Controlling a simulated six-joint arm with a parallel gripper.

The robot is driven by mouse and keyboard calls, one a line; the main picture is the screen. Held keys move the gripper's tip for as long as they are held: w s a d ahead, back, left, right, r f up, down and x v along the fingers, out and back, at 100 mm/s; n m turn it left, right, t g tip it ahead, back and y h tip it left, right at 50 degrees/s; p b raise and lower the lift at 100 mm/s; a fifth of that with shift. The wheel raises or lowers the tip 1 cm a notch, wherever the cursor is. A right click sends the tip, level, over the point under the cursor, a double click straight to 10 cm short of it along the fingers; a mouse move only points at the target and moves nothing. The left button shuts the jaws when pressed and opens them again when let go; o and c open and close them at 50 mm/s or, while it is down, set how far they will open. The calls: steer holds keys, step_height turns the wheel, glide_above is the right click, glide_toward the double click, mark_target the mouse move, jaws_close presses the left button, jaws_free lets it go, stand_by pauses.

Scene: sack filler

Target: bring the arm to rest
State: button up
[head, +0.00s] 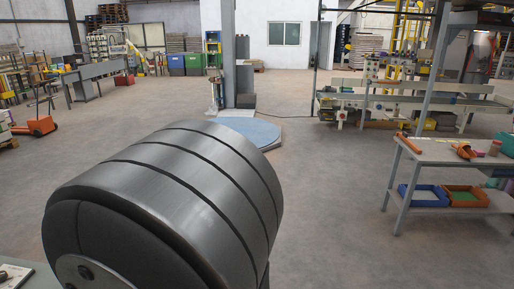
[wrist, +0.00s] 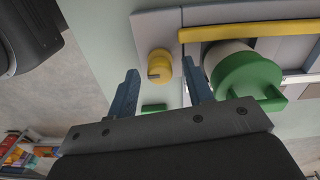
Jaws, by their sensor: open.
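My gripper (wrist: 160,70) shows in the wrist view with its two blue-grey fingers spread apart. It is open and nothing is clamped between the fingers. Beyond the gap is a round yellow knob (wrist: 159,63) with a dark slot, on a grey panel (wrist: 150,27). A large green round part with a lever (wrist: 245,75) is right of the right finger. Whether any finger touches these parts I cannot tell. The gripper is not in the head view, where a big dark ribbed cylinder, part of my own arm, fills the lower left.
In the head view, a workbench (head: 456,153) with blue (head: 419,196) and orange (head: 464,196) bins stands at the right. A conveyor (head: 400,101) is behind it. A round blue plate (head: 243,131) lies by a grey post (head: 229,60). The middle floor is clear.

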step_height(320, 180, up, 17)
step_height(320, 180, down, 17)
steer(key=shift+f, duration=0.15)
steer(key=n, duration=1.2)
steer(key=shift+n, duration=2.3)
